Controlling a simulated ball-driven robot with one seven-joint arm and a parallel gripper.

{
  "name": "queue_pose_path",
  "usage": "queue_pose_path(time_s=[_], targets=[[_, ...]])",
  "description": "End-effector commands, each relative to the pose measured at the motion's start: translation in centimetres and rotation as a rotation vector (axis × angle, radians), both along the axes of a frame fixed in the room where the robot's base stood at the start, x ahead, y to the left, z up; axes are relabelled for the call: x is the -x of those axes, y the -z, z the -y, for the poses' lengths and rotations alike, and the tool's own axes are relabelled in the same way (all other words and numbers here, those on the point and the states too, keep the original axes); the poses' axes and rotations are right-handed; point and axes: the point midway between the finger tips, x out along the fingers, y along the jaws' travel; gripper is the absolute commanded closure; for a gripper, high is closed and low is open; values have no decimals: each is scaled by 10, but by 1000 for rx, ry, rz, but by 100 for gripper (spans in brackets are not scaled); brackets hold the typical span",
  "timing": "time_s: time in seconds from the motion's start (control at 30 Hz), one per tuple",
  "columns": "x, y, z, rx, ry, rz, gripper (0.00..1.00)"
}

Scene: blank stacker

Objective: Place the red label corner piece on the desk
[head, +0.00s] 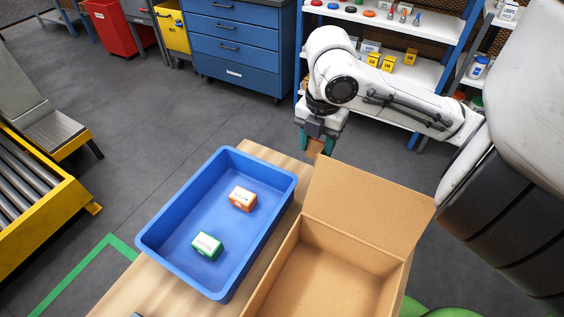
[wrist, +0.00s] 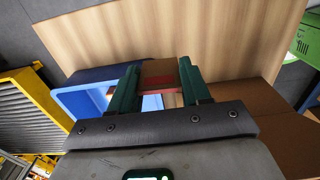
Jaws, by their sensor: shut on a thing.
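My gripper (head: 315,143) is shut on a brown corner piece (wrist: 158,70) with a red band, held between the two green fingers in the wrist view (wrist: 160,88). In the head view, only a small brown part of the piece shows below the fingers, just behind the cardboard box's raised flap. The wooden desk (head: 150,292) runs under the blue tray and box. Its bare wood top (wrist: 240,45) fills much of the wrist view beyond the piece. I cannot tell the piece's height above the desk.
A blue tray (head: 143,243) on the desk holds an orange-and-white piece (head: 243,198) and a green-and-white piece (head: 207,246). An open, empty-looking cardboard box (head: 365,205) stands to its right. A blue shelf and drawer cabinet (head: 240,45) stand behind. Bare desk shows at the lower left.

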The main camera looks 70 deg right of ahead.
Motion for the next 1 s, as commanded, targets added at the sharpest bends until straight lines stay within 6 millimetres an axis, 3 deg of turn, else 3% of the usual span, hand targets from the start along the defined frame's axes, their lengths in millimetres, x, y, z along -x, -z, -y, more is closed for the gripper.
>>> queue_pose_path(time_s=[0.03, 0.2, 0.37, 0.6, 1.0], targets=[[-3, 9, 2, 3, -3, 0, 81], [-13, 12, 5, 4, -5, 2, 81], [-42, 18, 22, -3, -2, 1, 81], [-75, 57, 41, -2, -1, 0, 81], [-95, 86, 53, -1, -1, 1, 81]])
